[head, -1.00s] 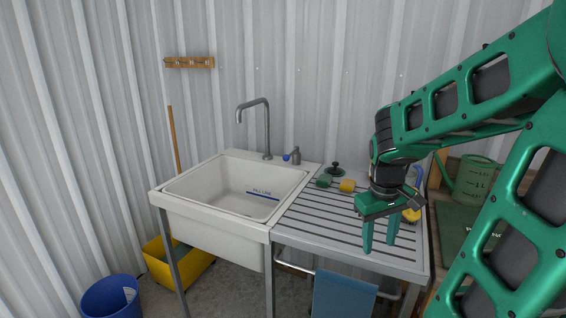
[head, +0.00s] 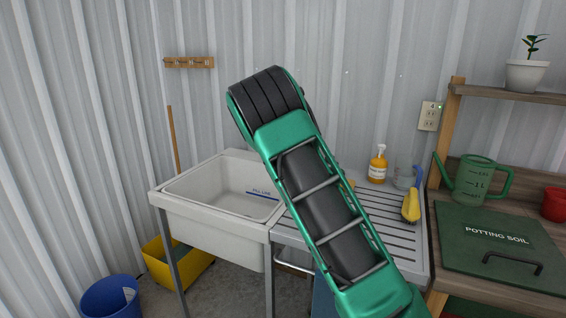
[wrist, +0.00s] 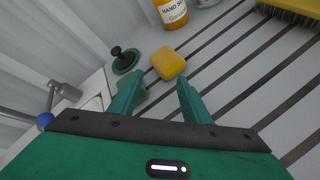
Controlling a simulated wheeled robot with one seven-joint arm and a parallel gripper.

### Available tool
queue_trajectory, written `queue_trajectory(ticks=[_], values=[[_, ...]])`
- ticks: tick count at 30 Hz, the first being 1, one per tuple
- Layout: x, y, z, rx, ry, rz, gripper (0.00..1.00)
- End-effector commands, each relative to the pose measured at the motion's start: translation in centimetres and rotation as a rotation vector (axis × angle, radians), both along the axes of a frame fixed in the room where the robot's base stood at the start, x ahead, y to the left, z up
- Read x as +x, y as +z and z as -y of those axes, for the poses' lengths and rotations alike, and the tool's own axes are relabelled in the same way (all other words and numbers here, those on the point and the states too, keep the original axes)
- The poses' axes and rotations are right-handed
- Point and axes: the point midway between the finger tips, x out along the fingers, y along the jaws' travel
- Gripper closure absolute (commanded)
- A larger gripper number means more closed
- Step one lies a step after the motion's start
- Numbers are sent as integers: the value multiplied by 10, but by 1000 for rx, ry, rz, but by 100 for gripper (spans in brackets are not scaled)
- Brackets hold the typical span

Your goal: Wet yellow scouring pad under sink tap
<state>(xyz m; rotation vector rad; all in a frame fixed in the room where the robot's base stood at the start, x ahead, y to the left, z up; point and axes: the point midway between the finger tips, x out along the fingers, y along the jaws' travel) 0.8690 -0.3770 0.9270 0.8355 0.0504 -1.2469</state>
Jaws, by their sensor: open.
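The yellow scouring pad (wrist: 168,64) lies on the slatted drainboard (wrist: 225,75) in the wrist view. My gripper (wrist: 158,82) is open and empty, its fingertips pointing toward the pad, which shows just beyond and between them. I cannot tell the height gap. In the head view my arm covers nearly all of the pad, leaving a yellow sliver (head: 349,184). The white sink (head: 185,212) stands left of the drainboard. My arm hides the tap spout in the head view. The tap's lever (wrist: 65,90) with a blue knob shows at the left in the wrist view.
A green sponge (wrist: 130,92) is partly behind my left finger. A dark stopper (wrist: 124,60) sits beside the pad. A soap bottle (head: 377,166), a glass (head: 404,177) and a yellow brush (head: 411,208) stand or lie farther right. The sink basin looks empty.

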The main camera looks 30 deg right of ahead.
Motion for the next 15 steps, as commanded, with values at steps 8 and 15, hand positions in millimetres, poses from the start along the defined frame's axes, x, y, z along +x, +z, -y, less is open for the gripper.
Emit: queue_trajectory(ticks=[8, 15], values=[[110, 7, -57, -474, 370, -232, 56], [168, 10, -117, -783, 567, -362, 56]])
